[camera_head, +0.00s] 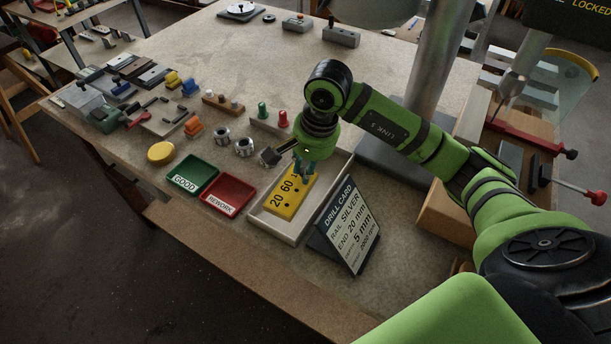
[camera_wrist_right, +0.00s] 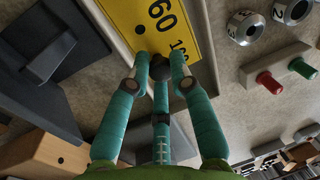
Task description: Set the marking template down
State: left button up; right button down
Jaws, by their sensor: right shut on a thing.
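The marking template (camera_head: 285,201) is a flat yellow plate with black numbers and dark holes. It lies within the outline of a pale shallow tray (camera_head: 273,230) near the table's front edge; I cannot tell whether it touches the tray floor. My right gripper (camera_head: 303,177) reaches down at the template's far end. In the wrist view, the teal fingers (camera_wrist_right: 161,66) close on a dark knob on the yellow template (camera_wrist_right: 183,22). My left gripper is not in view.
A drill card stand (camera_head: 347,226) stands close to the right of the tray. A red REWORK bin (camera_head: 229,194) and a green GOOD bin (camera_head: 193,176) are to the left. Metal rings, pegs and small parts lie beyond. The table's back middle is mostly clear.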

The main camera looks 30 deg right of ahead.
jog(key=shift+w+f, duration=0.15)
jog(key=shift+f, duration=0.8)
notch_tip(320, 180, down, 3)
jog(key=shift+f+p, duration=0.1)
jog(key=shift+p, duration=0.6)
jog(key=shift+w+d, duration=0.1)
jog(key=c, duration=1.3)
grip_release()
jog(key=shift+o, duration=1)
jog(key=shift+r+b, duration=0.35)
jog(key=shift+r, duration=0.2)
jog(key=r+b, duration=0.1)
jog(key=r, duration=0.2)
jog(key=s+r+b, duration=0.1)
jog(key=r, duration=0.2)
jog(key=d+r+b, duration=0.1)
jog(key=r, duration=0.3)
jog(key=shift+s+d, duration=0.1)
jog(key=shift+s, duration=0.15)
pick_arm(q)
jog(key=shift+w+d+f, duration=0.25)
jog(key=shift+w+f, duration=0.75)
pick_arm(e)
jog(key=shift+s+r, duration=0.1)
jog(key=shift+r, duration=0.3)
